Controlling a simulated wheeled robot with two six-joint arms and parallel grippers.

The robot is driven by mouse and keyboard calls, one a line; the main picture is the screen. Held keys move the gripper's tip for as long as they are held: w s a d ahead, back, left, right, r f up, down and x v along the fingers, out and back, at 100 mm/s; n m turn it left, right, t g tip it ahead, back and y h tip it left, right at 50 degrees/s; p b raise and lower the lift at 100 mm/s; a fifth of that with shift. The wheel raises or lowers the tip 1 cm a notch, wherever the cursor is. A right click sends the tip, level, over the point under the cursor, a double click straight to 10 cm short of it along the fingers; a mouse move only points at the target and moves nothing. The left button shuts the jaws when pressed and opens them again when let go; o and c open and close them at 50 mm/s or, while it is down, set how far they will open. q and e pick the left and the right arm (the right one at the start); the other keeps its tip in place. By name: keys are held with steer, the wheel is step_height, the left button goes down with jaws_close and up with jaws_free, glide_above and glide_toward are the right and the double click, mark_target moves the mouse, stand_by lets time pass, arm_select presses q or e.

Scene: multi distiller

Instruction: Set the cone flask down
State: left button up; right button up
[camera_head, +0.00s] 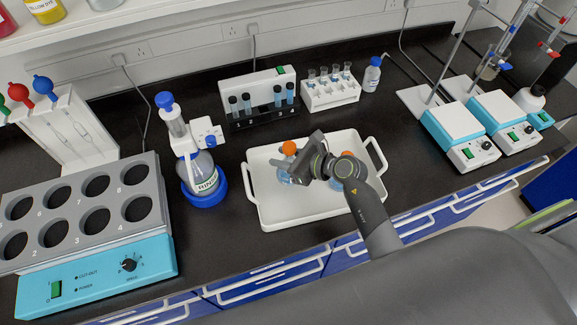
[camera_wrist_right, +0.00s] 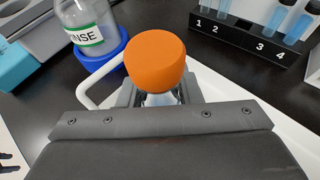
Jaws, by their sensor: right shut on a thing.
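The cone flask, with an orange stopper (camera_head: 289,148), is over the left part of the white tray (camera_head: 270,215) in the head view. My right gripper (camera_head: 298,168) is shut on its neck, just below the stopper. In the right wrist view the orange stopper (camera_wrist_right: 155,62) stands upright between the jaws, with a little clear glass under it. The gripper hides most of the flask, so I cannot tell whether its base touches the tray. A second flask with bluish liquid (camera_head: 336,185) stands in the tray, partly behind my wrist. My left gripper is not in view.
A rinse bottle (camera_head: 201,177) in a blue ring stands left of the tray. A black tube rack (camera_head: 263,120) and a white vial rack (camera_head: 331,95) stand behind it. Stirrers (camera_head: 460,135) are at right. The tray's front left floor is clear.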

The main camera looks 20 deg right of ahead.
steer(key=shift+f, duration=0.65)
step_height(320, 180, down, 3)
steer(key=shift+f, duration=0.2)
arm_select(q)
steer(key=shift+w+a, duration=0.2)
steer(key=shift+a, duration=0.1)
arm_select(e)
steer(key=shift+f, duration=0.2)
steer(key=o, duration=1)
steer(key=shift+o, duration=0.2)
steer(key=shift+r, duration=0.15)
